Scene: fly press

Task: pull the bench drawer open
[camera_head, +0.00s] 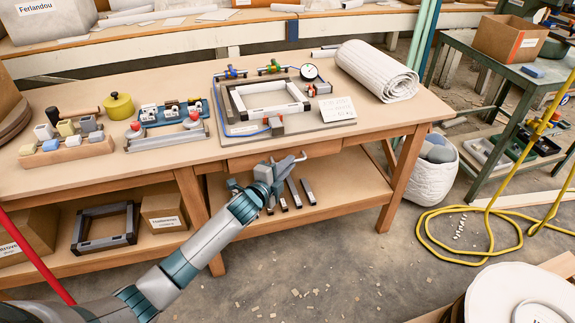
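The wooden workbench (100,176) has a drawer front (246,162) under its top edge, in the middle between the legs. The drawer looks closed, about flush with the bench front. My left arm comes in from the lower left. My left gripper (297,160) is right in front of the drawer front, near its middle, and covers part of it. A handle cannot be made out behind the gripper. I cannot tell whether the fingers touch the drawer or how far apart they are. My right gripper is not in view.
A press fixture with a gauge (310,72), a white roll (377,70) and block trays stand on the bench. The lower shelf (340,194) holds boxes and dark bars. A yellow hose (440,259) lies on the floor to the right. A round white object (497,291) is at lower right.

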